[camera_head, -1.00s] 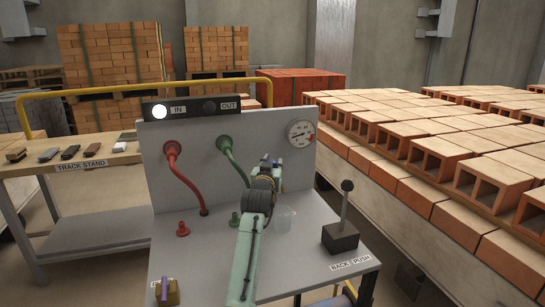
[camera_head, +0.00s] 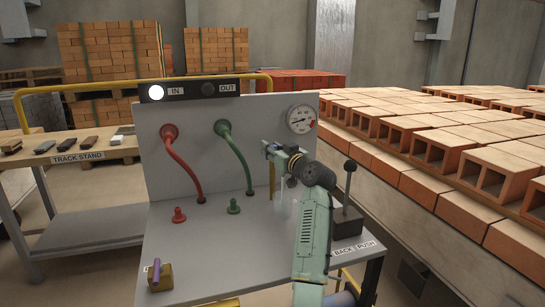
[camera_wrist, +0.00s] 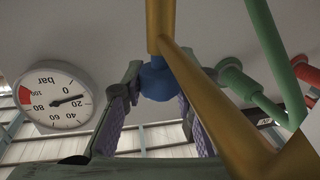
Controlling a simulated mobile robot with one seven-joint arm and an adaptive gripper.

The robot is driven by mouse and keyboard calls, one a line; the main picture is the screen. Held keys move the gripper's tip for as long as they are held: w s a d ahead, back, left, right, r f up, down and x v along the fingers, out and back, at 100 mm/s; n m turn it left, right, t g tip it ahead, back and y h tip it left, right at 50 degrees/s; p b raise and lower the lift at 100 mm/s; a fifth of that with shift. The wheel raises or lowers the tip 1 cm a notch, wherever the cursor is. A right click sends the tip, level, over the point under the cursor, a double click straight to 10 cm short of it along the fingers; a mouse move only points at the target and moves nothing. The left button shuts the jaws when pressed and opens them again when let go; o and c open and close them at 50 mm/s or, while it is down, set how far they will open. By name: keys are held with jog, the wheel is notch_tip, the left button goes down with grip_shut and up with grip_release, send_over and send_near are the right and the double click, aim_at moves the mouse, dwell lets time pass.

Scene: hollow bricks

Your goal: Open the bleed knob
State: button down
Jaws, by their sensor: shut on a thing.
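The bleed knob is a round blue knob (camera_wrist: 157,80) on a brass pipe (camera_wrist: 160,28) in the wrist view. My gripper (camera_wrist: 155,98) has its purple-padded fingers on either side of the knob and is shut on it. In the head view my gripper (camera_head: 272,150) is beside the panel, near the upright brass pipe (camera_head: 272,180), and the knob cannot be made out clearly. A clear beaker (camera_head: 281,208) stands on the bench below, partly behind my arm. The gauge (camera_head: 302,119) sits at the panel's upper right; in the wrist view its dial (camera_wrist: 56,98) reads a little under 20 bar.
A red hose (camera_head: 185,165) and a green hose (camera_head: 236,155) run from the panel (camera_head: 152,150) left of my gripper. A black-knobbed lever (camera_head: 347,190) stands close at right. The IN lamp (camera_head: 156,93) is lit white. A brass block (camera_head: 160,278) sits front left.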

jog(key=shift+r, duration=0.15)
dwell(0.3)
jog(key=c, duration=1.3)
grip_release()
jog(key=v, duration=1.2)
jog(key=shift+w+d, duration=0.1)
jog(key=shift+d, duration=0.05)
